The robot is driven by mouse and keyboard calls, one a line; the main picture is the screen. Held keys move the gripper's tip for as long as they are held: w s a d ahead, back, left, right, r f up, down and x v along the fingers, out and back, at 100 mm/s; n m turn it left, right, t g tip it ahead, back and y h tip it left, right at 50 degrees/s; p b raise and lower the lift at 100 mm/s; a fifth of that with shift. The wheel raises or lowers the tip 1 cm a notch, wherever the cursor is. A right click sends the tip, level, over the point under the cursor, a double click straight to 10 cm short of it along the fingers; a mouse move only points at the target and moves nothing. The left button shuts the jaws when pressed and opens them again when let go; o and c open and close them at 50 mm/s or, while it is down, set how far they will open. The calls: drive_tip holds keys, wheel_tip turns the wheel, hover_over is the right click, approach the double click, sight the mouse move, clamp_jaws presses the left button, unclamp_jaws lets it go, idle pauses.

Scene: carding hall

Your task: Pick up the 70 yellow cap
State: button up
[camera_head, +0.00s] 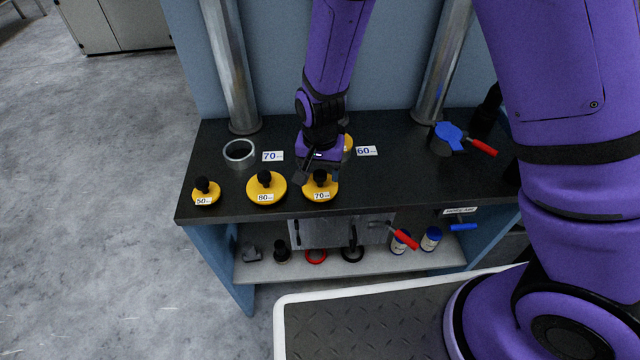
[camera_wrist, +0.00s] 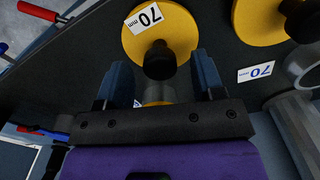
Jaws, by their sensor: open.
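The 70 yellow cap (camera_head: 329,194) lies at the front edge of the dark worktop, a round disc with a black knob and a white "70" label. It also shows in the wrist view (camera_wrist: 180,28), its knob just beyond the fingertips and roughly centred between them. My gripper (camera_head: 312,178) hangs just above and behind the cap in the head view, partly covering it. In the wrist view my gripper (camera_wrist: 162,68) is open, its two dark fingers apart with nothing held. Whether the fingertips reach down to the knob's height I cannot tell.
Yellow caps marked 80 (camera_head: 266,190) and 50 (camera_head: 205,193) lie to the left. Another yellow cap (camera_head: 348,147) sits behind my gripper, partly hidden. A lower shelf (camera_head: 375,262) holds several items.

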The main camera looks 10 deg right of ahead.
drive_tip(key=shift+f, duration=0.6)
drive_tip(key=c, duration=1.1)
drive_tip(key=shift+o, duration=0.2)
drive_tip(key=shift+r, duration=0.15)
